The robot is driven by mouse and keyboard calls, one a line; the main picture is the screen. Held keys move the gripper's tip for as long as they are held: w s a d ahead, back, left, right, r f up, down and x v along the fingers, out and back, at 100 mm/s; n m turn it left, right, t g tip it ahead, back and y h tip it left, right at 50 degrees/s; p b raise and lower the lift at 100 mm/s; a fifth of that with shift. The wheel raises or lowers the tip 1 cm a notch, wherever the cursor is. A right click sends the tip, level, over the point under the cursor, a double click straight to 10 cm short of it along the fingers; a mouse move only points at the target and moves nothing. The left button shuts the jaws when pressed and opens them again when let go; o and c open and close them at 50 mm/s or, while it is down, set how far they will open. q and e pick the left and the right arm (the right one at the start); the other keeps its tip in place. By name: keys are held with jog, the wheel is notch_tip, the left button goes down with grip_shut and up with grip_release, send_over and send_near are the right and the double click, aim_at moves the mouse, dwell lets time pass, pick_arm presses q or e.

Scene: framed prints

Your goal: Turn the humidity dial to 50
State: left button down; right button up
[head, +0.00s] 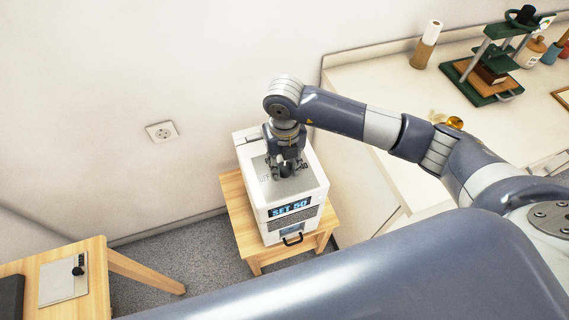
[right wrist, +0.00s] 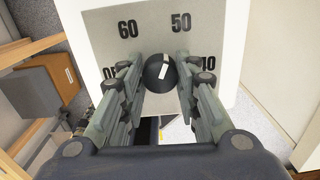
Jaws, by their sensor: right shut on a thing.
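A white humidifier-like box (head: 257,196) stands on a small wooden stool, with a grey dial plate on top. Its front display (head: 289,207) reads "SET 50". The black dial knob (right wrist: 160,72) sits amid the printed numbers 60, 50 and 40, with another number partly hidden at left. Its white mark points up and slightly right in the right wrist view, roughly toward the 50 (right wrist: 181,22); exact alignment is hard to tell. My right gripper (head: 285,172) points down over the plate, its fingers (right wrist: 160,82) shut on the knob from both sides. My left gripper is not in view.
The wooden stool (head: 238,206) stands against the wall near a socket (head: 161,131). A wooden table (head: 95,262) is at lower left, with grey floor between.

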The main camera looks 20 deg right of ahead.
aim_at(284, 166)
jog(key=shift+m, duration=0.6)
jog(key=o, duration=1.1)
notch_tip(284, 166, up, 12)
jog(key=shift+r, duration=0.1)
